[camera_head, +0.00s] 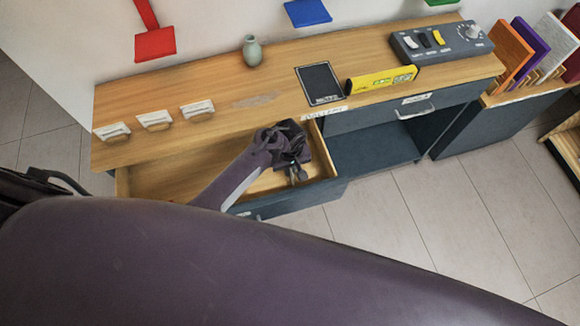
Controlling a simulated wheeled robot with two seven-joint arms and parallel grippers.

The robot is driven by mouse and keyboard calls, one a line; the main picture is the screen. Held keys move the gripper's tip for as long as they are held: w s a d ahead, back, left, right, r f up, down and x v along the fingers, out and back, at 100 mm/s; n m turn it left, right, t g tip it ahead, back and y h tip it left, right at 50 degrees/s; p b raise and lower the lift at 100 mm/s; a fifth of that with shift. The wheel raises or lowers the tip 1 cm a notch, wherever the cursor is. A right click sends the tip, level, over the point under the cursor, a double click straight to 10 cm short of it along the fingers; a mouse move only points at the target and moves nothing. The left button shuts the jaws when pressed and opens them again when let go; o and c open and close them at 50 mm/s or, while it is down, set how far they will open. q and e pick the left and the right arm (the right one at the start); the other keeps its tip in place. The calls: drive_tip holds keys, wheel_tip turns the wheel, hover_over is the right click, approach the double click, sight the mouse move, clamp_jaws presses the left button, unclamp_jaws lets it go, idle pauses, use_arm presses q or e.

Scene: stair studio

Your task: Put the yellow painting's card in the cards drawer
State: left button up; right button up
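Three small white cards in wooden holders stand at the left of the wooden desk top: a left card (112,131), a middle card (155,119) and a right card (198,108). Their writing is too small to read. A drawer (150,183) below them is pulled open; its visible floor looks bare. My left gripper (297,174) is over the right end of this open drawer, pointing down. Its fingers are too small and dark to tell whether they are apart or hold anything. No yellow painting is in view. My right gripper is not in view.
A yellow spirit level (382,80), a black panel (319,83), a switch box (440,42) and a grey vase (252,50) are on the desk. A closed drawer (405,112) is at right. Red (155,44) and blue (307,12) panels are on the wall. My arm covers the foreground.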

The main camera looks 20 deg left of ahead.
use_arm(q)
drive_tip(key=o, duration=0.4)
drive_tip(key=shift+c, duration=0.2)
drive_tip(key=shift+r, duration=0.1)
drive_tip(key=shift+r, duration=0.3)
wheel_tip(320, 180, up, 12)
drive_tip(key=shift+f+p, duration=0.2)
drive_tip(key=shift+p, duration=0.15)
